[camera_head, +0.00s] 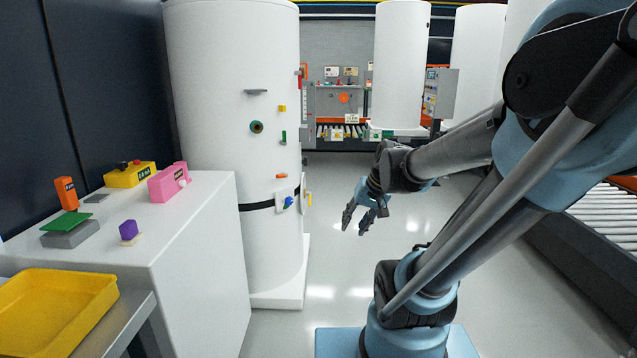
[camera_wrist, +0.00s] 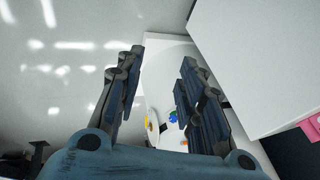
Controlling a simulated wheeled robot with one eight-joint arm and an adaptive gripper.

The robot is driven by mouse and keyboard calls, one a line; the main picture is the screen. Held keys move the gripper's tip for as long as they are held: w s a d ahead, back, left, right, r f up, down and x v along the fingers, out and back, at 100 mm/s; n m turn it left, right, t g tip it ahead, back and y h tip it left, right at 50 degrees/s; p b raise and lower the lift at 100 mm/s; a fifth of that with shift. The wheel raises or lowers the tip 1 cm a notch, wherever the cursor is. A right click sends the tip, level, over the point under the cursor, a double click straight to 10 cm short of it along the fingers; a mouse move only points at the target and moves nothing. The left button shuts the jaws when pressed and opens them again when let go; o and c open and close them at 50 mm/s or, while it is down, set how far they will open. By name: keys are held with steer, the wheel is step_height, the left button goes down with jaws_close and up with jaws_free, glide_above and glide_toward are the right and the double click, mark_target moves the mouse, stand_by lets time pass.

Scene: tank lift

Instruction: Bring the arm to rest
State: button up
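My gripper (camera_head: 356,219) hangs from my bent arm over open floor, to the right of the nearest white tank (camera_head: 222,110) in the head view. Its fingers point down and stand apart with nothing between them. In the wrist view my gripper (camera_wrist: 160,72) also shows two spread fingers. The tank's white base, with a blue knob (camera_wrist: 173,116), shows in the gap beyond them, apart from the fingers.
A white cabinet (camera_head: 200,240) at the left carries a yellow box (camera_head: 130,174), a pink box (camera_head: 168,182) and small blocks. A yellow tray (camera_head: 55,310) stands in front. A roller conveyor (camera_head: 610,215) is at the right. The floor (camera_head: 335,180) between is clear.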

steer(key=s+d+f+g+h, duration=0.1)
steer(key=s+d+f+h, duration=0.2)
steer(key=s+d+f, duration=0.2)
steer(key=s+d, duration=0.3)
steer(key=s, duration=0.4)
steer(key=shift+s+n+g+h, duration=0.15)
steer(key=shift+n+g+h, duration=0.15)
steer(key=shift+n, duration=0.1)
steer(key=shift+d+f, duration=0.1)
steer(key=shift+w+f, duration=0.2)
steer(key=shift+w, duration=0.3)
stand_by(0.7)
